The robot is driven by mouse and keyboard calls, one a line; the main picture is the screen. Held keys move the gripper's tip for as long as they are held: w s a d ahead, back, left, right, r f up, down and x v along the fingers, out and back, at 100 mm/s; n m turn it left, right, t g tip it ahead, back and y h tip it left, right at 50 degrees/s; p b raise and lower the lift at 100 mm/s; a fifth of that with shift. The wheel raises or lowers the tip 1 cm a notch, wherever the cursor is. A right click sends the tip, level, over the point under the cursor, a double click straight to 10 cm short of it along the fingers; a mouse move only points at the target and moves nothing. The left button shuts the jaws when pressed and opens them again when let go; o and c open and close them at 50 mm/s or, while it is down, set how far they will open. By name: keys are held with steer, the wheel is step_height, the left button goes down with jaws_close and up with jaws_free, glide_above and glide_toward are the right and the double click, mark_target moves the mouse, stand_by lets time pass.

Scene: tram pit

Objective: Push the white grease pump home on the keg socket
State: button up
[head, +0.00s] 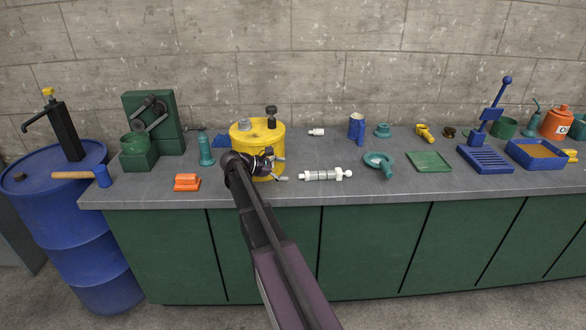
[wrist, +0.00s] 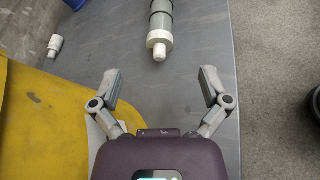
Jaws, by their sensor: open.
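A white-and-grey cylinder, which looks like the white grease pump (head: 326,174), lies on its side on the bench, right of the keg. Its white tip (wrist: 159,50) points toward my gripper in the wrist view. The yellow keg (head: 242,160) stands on the bench, with a grey fitting (head: 243,124) and a black knobbed fitting (head: 272,118) on top. I cannot tell which is the socket. My gripper (head: 281,168) is in front of the keg's right side, left of the pump. In the wrist view my gripper (wrist: 160,86) is open and empty, short of the pump's tip.
A small white fitting (head: 316,132) lies behind the pump; it also shows in the wrist view (wrist: 55,46). An orange block (head: 187,182) lies left of the keg. A teal ring-shaped tool (head: 379,163) and a green tray (head: 429,161) lie right. The bench's front edge is close to the pump.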

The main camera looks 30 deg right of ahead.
steer(key=shift+w+a+r, duration=0.1)
steer(key=shift+a+r, duration=0.05)
steer(key=shift+a, duration=0.25)
stand_by(0.4)
steer(key=s+a+f+m+t+y, duration=0.1)
steer(key=s+a+f+m+y, duration=0.2)
steer(key=s+a, duration=0.3)
steer(key=s+a+f+m+t+y, duration=0.1)
steer(key=s+a+f+m+y, duration=0.2)
steer(key=a, duration=1.1)
steer(key=s+a+f+m+t+y, duration=0.1)
steer(key=s+a+f+m+y, duration=0.3)
steer(key=s+a, duration=0.7)
step_height(320, 180, down, 2)
steer(key=y, duration=0.3)
steer(key=shift+t, duration=0.3)
steer(key=shift+s, duration=0.1)
step_height(320, 180, up, 7)
steer(key=p, duration=0.7)
steer(key=shift+r, duration=0.2)
